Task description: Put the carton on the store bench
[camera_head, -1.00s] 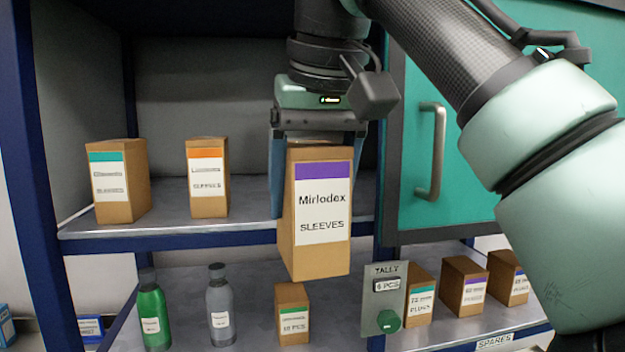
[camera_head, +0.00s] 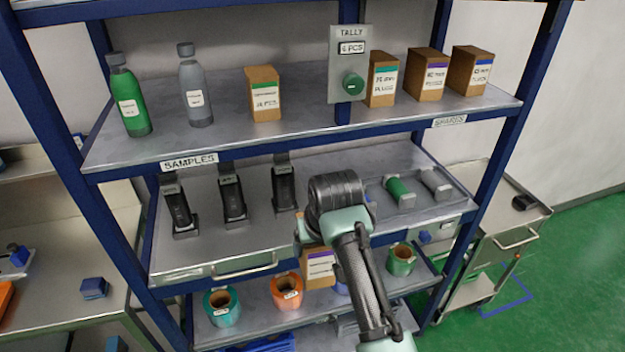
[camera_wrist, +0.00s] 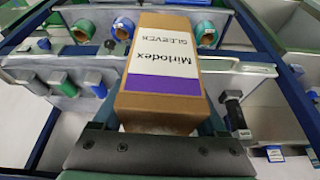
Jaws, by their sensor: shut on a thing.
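The carton is a brown box with a purple band and a white label reading "Mirlodex SLEEVES". My gripper (camera_wrist: 160,125) is shut on the carton (camera_wrist: 165,75), which fills the middle of the wrist view. In the head view my gripper (camera_head: 314,247) is in front of the lower part of the rack, and only part of the carton (camera_head: 319,270) shows below it, the rest hidden by my arm. No surface in view carries a store bench label; a steel bench (camera_head: 50,205) stands at the left, and I cannot tell if it is that one.
A steel trolley (camera_head: 515,215) stands at the right. Green floor (camera_head: 580,270) is clear there.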

